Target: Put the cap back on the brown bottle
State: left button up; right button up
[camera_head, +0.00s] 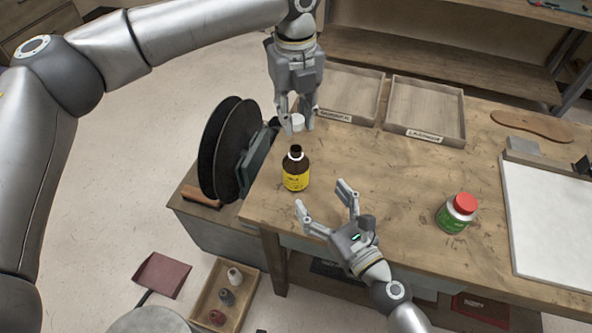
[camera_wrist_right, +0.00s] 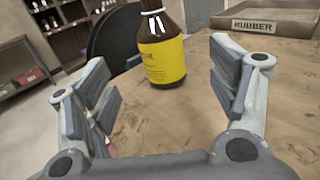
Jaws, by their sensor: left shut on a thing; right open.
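The brown bottle (camera_head: 296,172) with a yellow label stands upright on the workbench near its left edge, its dark neck open. It also shows in the right wrist view (camera_wrist_right: 164,50), ahead of the fingers. My left gripper (camera_head: 297,122) is shut on the white cap (camera_head: 297,121) and holds it above and slightly behind the bottle's mouth, apart from it. My right gripper (camera_head: 324,207) is open and empty, in front of the bottle and to its right, with the fingers pointing toward it. In the right wrist view, the open fingers (camera_wrist_right: 165,95) are not touching the bottle.
A green jar with a red lid (camera_head: 457,213) stands on the workbench (camera_head: 400,180) to the right. Two shallow wooden trays (camera_head: 425,132) lie at the back. Dark round wheels (camera_head: 222,150) stand left of the bottle. A white board (camera_head: 550,220) lies at the far right.

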aim_at(302, 174)
jog(key=x, duration=1.1)
jog(key=shift+c, duration=0.5)
jog(key=c, duration=1.4)
pick_arm(q)
jog(key=shift+f, duration=2.45)
pick_arm(e)
jog(key=shift+c, duration=0.3)
